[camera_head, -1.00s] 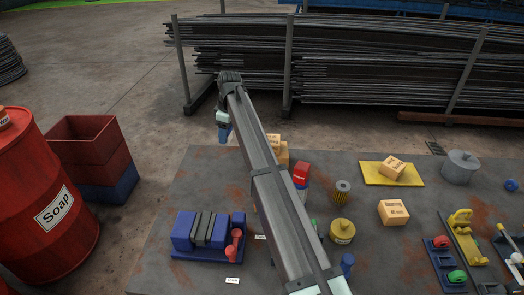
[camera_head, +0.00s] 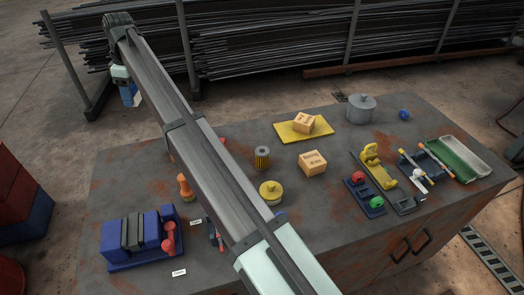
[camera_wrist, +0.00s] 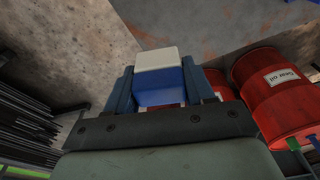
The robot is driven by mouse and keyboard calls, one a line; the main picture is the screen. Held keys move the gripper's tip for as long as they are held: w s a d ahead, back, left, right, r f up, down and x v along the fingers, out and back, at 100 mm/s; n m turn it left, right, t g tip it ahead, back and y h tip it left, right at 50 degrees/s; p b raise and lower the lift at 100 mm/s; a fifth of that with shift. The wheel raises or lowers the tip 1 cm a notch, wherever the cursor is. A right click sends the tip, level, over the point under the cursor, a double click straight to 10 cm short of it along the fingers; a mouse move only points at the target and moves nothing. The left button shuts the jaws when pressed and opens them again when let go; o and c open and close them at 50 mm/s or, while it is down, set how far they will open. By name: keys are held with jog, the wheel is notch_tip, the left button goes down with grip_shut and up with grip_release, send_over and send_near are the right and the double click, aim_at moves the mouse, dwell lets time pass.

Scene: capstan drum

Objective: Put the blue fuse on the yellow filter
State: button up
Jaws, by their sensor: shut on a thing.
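My gripper (camera_head: 128,94) is at the upper left of the head view, out beyond the table's far left corner and above the floor. It is shut on the blue fuse (camera_wrist: 162,86), a blue block with a white end, which shows between the fingers in the wrist view. The fuse shows small in the head view (camera_head: 127,93).
A blue vice-like block (camera_head: 115,240) is front left. My arm crosses the table and hides part of it.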

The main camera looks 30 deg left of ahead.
jog(key=w+d+m+t, duration=0.1)
jog(key=w+d+m, duration=0.35)
jog(key=d, duration=0.65)
jog(key=w+d+m, duration=0.3)
jog(key=w+d, duration=0.2)
jog(key=d, duration=0.5)
jog(key=m+t, duration=0.1)
jog(key=m, duration=0.6)
send_over(261, 149)
notch_tip(261, 149, down, 2)
jog(key=shift+s+d+f, duration=0.1)
jog(key=shift+d+f, duration=0.05)
jog(key=shift+f, duration=3.15)
jog(key=shift+s+d+f, duration=0.1)
jog(key=shift+f, duration=3.2)
jog(key=shift+f, duration=0.2)
jog(key=o, duration=1.1)
jog(key=shift+r, duration=0.15)
jog(key=r, duration=0.8)
jog(key=s+d+r, duration=0.1)
jog(key=r, duration=0.3)
jog(key=shift+s+d, duration=0.1)
